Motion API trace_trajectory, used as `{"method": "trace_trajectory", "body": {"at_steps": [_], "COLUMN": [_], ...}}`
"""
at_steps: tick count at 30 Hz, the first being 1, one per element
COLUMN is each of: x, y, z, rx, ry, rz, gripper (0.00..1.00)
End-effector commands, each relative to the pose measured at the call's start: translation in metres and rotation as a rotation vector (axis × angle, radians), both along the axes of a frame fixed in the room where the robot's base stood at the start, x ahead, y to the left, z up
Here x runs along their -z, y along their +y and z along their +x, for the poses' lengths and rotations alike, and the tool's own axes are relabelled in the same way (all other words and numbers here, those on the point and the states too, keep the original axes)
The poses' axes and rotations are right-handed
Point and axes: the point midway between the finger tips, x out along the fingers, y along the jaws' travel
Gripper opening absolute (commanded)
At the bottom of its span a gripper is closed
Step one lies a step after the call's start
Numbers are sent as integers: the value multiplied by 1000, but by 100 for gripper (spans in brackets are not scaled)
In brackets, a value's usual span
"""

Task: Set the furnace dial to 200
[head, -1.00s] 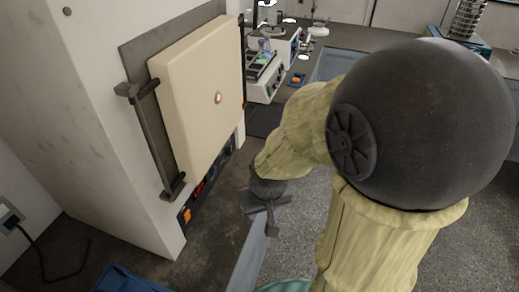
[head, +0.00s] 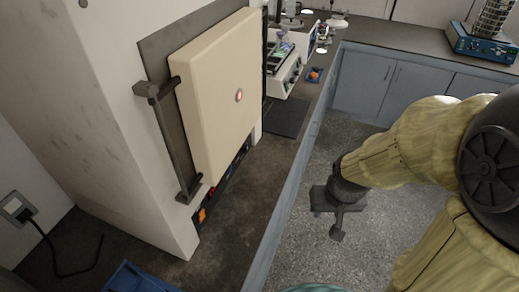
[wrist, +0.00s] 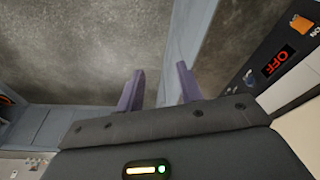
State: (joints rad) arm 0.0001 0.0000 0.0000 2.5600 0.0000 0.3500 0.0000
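The furnace (head: 125,120) is a tall white cabinet at the left of the head view, with a cream door (head: 215,100) that is closed. Its dark control strip (head: 228,178) runs under the door, with an orange switch (head: 202,215). In the wrist view the strip shows at the right, with the orange switch (wrist: 301,22) and a red display (wrist: 277,62) reading OFF. A small knob-like part (wrist: 249,76) sits beside the display; its setting cannot be read. My gripper (head: 337,218) is in front of the bench edge, apart from the furnace. Its fingers (wrist: 160,90) are apart and empty.
The door handle (head: 172,145) juts out above the strip. A dark bench top (head: 235,225) lies in front of the furnace. A blue bin (head: 135,278) is at the bottom left. Lab instruments (head: 285,72) and a sieve shaker (head: 482,42) stand farther back. The floor is open.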

Motion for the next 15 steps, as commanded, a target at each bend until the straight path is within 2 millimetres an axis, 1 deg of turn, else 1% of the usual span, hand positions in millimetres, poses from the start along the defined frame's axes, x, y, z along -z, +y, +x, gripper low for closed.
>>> {"method": "trace_trajectory", "body": {"at_steps": [5,6,8,9,10,13,15], "x": [0,0,1,3,5,19,34], "y": [0,0,0,0,1,3,7], "z": [0,0,1,2,3,12,21], "rx": [0,0,4,15,27,103,196], "ry": [0,0,2,7,13,55,104], "rz": [0,0,2,7,12,51,101], "gripper": [36,40,52,55,55,55,55]}}
